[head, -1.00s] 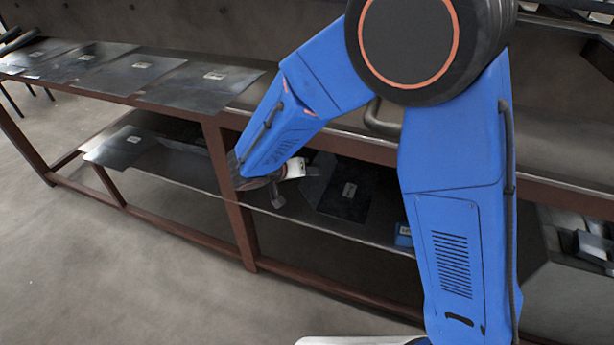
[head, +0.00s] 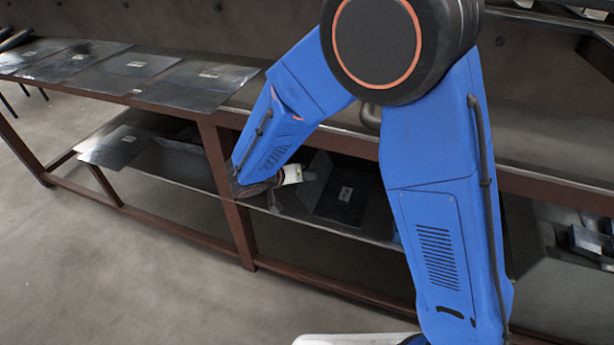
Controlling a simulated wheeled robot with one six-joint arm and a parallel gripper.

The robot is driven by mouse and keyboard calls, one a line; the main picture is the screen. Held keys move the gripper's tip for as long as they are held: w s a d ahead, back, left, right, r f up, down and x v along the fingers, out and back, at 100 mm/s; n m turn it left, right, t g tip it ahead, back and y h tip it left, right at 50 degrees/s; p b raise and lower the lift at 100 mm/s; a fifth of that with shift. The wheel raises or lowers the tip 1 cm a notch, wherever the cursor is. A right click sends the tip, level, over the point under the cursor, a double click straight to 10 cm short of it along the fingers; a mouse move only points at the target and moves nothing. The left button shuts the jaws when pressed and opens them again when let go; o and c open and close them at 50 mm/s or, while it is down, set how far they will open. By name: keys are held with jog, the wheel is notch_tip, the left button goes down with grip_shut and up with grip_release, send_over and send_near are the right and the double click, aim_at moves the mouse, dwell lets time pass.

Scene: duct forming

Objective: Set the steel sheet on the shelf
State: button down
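Several thin steel sheets with small pale labels lie in a row on the upper level of the rack, the nearest being a grey sheet (head: 195,88). Another sheet (head: 115,148) lies on the lower shelf (head: 180,170) at the left. A darker labelled sheet (head: 342,205) lies on the lower shelf right of the rack's post. My gripper (head: 290,195) is low at the lower shelf, just right of the post and left of the dark sheet. It is small and partly hidden by my forearm, so its opening and any contact are unclear. No sheet is clearly seen in it.
A brown upright post (head: 228,195) stands close beside my wrist. Brown rails (head: 150,228) run along the rack's lower front. Small metal and blue parts (head: 590,240) lie at the right. The grey floor (head: 90,285) in front is clear.

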jog(key=shift+f, duration=0.2)
jog(key=c, duration=1.9)
grip_release()
jog(key=shift+c, duration=0.2)
jog(key=shift+s, duration=0.1)
jog(key=v, duration=1.7)
jog(key=shift+r, duration=0.2)
jog(key=shift+a, duration=0.2)
